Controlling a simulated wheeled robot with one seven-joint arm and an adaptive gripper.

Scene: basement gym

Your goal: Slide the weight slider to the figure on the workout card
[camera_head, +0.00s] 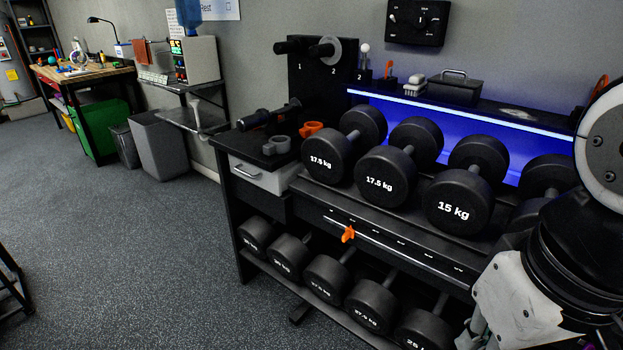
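The weight slider appears to be the small orange piece (348,233) on a thin pale rail (400,252) along the front of the dumbbell rack. It sits near the rail's left end. Small marks run along the strip above the rail, too small to read. A small pale card-like piece (517,114) lies on the upper shelf; I cannot tell whether it is the workout card, and no figure on it is legible. Parts of my arm fill the right edge and cover the rack's right end. My gripper's fingertips are not visible.
A drawer (262,176), orange clip (311,129) and grey clip (277,145) are at the rack's left.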

